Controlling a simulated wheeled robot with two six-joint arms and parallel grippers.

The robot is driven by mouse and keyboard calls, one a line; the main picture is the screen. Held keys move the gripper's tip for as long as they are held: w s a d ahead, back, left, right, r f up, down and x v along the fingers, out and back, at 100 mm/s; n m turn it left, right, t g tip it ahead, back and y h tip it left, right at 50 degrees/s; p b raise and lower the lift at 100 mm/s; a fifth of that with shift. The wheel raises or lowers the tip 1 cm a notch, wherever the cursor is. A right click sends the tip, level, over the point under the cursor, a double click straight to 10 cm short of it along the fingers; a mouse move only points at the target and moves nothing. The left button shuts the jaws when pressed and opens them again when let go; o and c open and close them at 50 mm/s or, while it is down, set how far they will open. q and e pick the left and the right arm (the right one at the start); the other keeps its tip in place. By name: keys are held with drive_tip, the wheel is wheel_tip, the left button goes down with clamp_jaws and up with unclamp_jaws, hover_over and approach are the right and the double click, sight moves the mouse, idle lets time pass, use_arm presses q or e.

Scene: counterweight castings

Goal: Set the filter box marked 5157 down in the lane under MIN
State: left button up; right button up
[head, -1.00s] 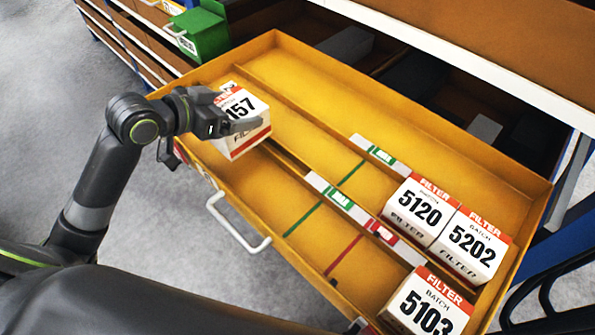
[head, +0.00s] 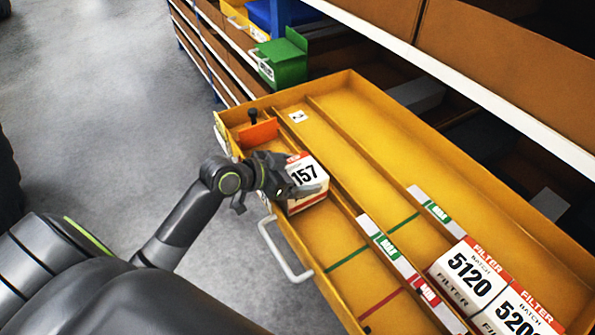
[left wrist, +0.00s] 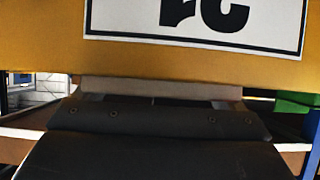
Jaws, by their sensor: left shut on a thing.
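The filter box (head: 308,171) shows "157" on its white and red label, and my gripper covers the start of the number. My left gripper (head: 306,190) is shut on it, over the near lane of the yellow drawer (head: 349,270). I cannot tell whether the box touches the lane floor. Farther along the near divider are a green MAX label (head: 386,247) and a red MIN label (head: 424,290). A green line (head: 348,257) and a red line (head: 381,304) cross the lane there. The left wrist view does not clearly show the box.
An orange piece (head: 258,133) closes the near lane's left end. A green bin (head: 283,60) is on the shelf behind. The lane by the lines looks clear.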

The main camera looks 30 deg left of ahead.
use_arm(q)
drive_tip(key=shift+f, duration=0.1)
drive_tip(key=o, duration=0.9)
drive_tip(key=shift+c, duration=0.2)
drive_tip(key=shift+r, duration=0.2)
drive_tip(key=shift+s+a, duration=0.15)
drive_tip(key=v, duration=1.1)
drive_tip(key=shift+s+b, duration=0.15)
drive_tip(key=shift+b, duration=0.15)
drive_tip(key=shift+a+r, duration=0.15)
